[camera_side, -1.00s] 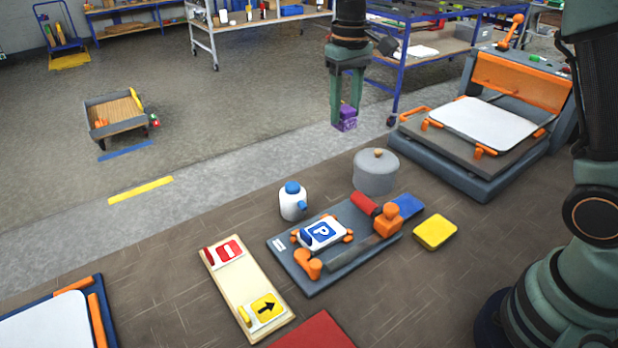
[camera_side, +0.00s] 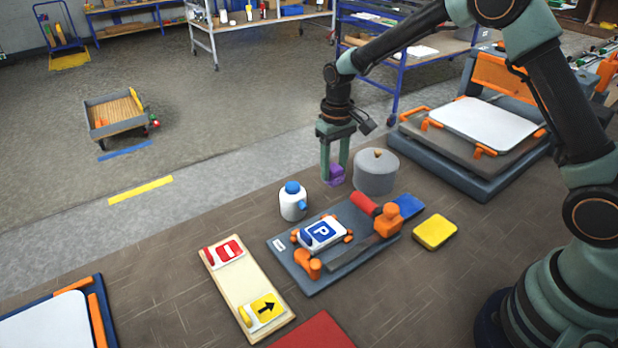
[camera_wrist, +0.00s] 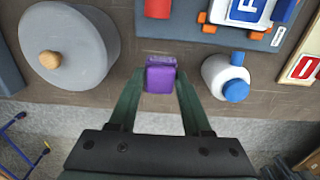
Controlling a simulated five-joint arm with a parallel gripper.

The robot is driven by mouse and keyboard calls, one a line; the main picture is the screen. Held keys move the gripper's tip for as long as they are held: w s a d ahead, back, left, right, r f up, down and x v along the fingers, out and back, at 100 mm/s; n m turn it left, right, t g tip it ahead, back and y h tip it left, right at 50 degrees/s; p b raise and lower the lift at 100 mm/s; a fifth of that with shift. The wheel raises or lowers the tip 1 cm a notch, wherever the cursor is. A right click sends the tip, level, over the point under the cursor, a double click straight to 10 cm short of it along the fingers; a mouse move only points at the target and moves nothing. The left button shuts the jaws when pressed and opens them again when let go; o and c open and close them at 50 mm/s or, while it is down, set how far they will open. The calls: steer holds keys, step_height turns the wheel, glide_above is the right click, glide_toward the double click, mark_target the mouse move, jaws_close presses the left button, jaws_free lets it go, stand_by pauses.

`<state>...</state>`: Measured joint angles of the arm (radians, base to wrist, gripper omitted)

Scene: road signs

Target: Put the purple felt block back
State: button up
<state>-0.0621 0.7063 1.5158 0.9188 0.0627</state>
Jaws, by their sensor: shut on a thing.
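The purple felt block (camera_side: 335,174) is between the fingertips of my gripper (camera_side: 334,176), low behind the workbench items, just left of the grey round pot with a tan knob (camera_side: 376,173). In the wrist view the block (camera_wrist: 160,78) sits between the two green fingers of my gripper (camera_wrist: 160,95), which are shut on it. The grey pot (camera_wrist: 70,45) is to its left there, and the white bottle with a blue cap (camera_wrist: 225,78) is to its right. I cannot tell whether the block touches the bench top.
A grey board (camera_side: 285,270) with a blue P sign (camera_side: 322,233), orange clamps and a red-handled tool lies in front. A cream board (camera_side: 250,292) with two signs is left of it. A yellow pad (camera_side: 435,232) lies right. An orange-framed press (camera_side: 480,150) stands at the back right.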

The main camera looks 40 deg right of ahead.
mark_target(333, 182)
steer(key=shift+f, duration=2.35)
steer(key=shift+f, duration=0.15)
steer(key=o, duration=1.2)
